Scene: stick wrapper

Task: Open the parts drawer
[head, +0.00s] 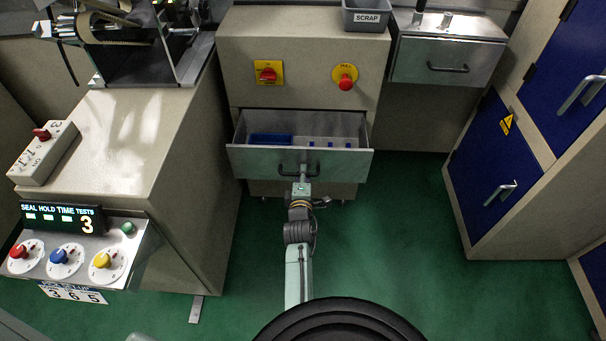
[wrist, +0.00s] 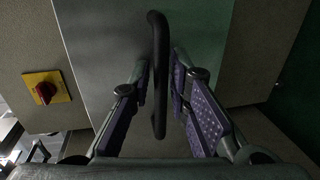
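The parts drawer (head: 246,160) in the head view is pulled out of the beige cabinet, its inside showing. Inside lie a blue tray (head: 270,140) and several small blue pieces. Its dark bar handle (head: 284,171) is on the metal front and also stands upright in the wrist view (wrist: 159,40). My gripper (head: 301,184) is at the handle. In the wrist view my gripper (wrist: 161,85) has its purple-padded fingers on either side of the bar, with a narrow gap showing at each side. It looks open around the handle, not clamped.
A red rotary switch (head: 268,73) and a red button (head: 345,83) are above the drawer. A grey scrap bin (head: 366,17) stands on top. A dial console (head: 75,262) is at left, a blue-doored cabinet (head: 493,170) at right. Green floor around my arm is clear.

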